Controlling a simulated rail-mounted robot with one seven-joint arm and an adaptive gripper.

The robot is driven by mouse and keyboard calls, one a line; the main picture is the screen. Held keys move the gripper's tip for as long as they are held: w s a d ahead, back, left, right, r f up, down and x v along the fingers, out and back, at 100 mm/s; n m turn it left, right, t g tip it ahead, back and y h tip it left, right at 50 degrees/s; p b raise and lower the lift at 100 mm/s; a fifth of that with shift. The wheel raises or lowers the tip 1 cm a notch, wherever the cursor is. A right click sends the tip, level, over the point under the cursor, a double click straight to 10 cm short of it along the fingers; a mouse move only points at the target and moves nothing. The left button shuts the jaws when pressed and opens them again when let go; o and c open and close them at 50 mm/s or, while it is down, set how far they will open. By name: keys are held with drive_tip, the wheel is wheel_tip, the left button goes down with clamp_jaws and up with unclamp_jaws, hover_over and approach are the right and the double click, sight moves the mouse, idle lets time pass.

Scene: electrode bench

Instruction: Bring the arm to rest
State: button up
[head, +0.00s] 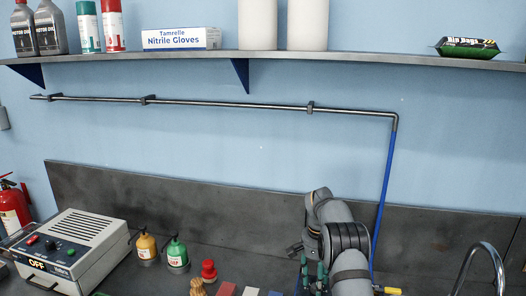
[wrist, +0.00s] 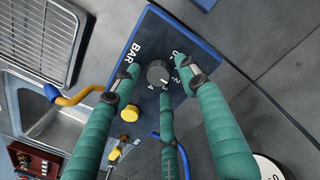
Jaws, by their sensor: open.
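My arm (head: 340,240) is bent over the bench at the lower right in the head view. My gripper (wrist: 161,82) has three green fingers, and in the wrist view they are spread apart and hold nothing. The fingertips are around a dark round knob (wrist: 158,73) on a blue panel (wrist: 150,36) marked "BAR" with a number scale. I cannot tell whether any fingertip touches the knob. In the head view the fingers show only partly at the lower edge, and the knob is not visible there.
In the wrist view a yellow knob (wrist: 128,114), an orange-yellow spout (wrist: 82,97) and a sink (wrist: 22,95) are close by. In the head view a box reading "OFF" (head: 75,243), bottles (head: 177,252) and a curved tap (head: 489,258) stand on the bench. A shelf (head: 345,58) runs above.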

drive_tip(key=shift+f, duration=0.3)
drive_tip(key=shift+n, duration=0.5)
